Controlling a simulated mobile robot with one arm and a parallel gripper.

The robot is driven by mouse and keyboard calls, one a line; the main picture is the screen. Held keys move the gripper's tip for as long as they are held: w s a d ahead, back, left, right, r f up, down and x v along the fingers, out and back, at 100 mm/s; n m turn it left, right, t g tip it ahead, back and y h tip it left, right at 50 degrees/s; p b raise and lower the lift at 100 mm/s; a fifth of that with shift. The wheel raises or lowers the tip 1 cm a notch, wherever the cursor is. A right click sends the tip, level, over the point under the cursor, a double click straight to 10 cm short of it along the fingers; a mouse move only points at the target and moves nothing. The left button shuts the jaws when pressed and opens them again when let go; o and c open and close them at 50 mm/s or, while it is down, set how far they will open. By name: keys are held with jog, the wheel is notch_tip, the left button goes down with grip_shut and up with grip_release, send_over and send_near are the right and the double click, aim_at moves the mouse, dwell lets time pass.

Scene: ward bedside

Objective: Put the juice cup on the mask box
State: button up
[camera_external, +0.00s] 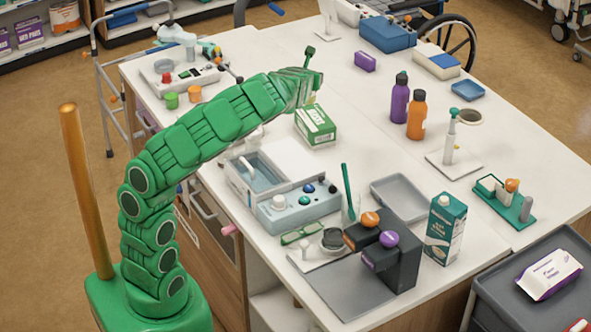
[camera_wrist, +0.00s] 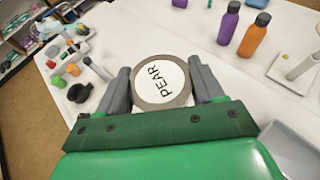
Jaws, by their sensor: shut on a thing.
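The juice cup (camera_wrist: 148,82) shows in the wrist view as a round white lid with a grey rim, printed "PEAR". My gripper (camera_wrist: 161,75) is shut on it, one grey finger on each side. In the external view my gripper (camera_external: 308,88) is raised over the table, just above and behind a green-and-white box (camera_external: 316,125). This box looks like the mask box, but its print is too small to read. It lies flat on the white table and its top looks bare. The cup is mostly hidden by my gripper there.
A purple bottle (camera_external: 399,98) and an orange bottle (camera_external: 415,115) stand right of the green box. A small purple box (camera_external: 365,61) lies behind it. A grey-blue device (camera_external: 298,207) and an open tray (camera_external: 262,175) are in front. The table around the box is mostly clear.

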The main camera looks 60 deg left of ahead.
jog(key=s+a+n+g+y, duration=0.1)
jog(key=a+n+g+y, duration=0.2)
jog(key=a, duration=0.4)
jog(key=shift+n+h, duration=0.3)
jog(key=shift+n, duration=0.1)
jog(key=shift+w+a+f, duration=1.05)
jog(key=shift+w+f, duration=1)
jog(key=shift+f, duration=0.8)
jog(key=shift+w+a+f, duration=1)
jog(key=shift+w+f, duration=1.05)
jog(key=shift+f, duration=0.8)
jog(key=shift+w+a+f, duration=1.05)
jog(key=shift+w+f, duration=1)
jog(key=shift+f, duration=0.8)
jog(key=shift+f, duration=0.1)
jog(key=o, duration=1.2)
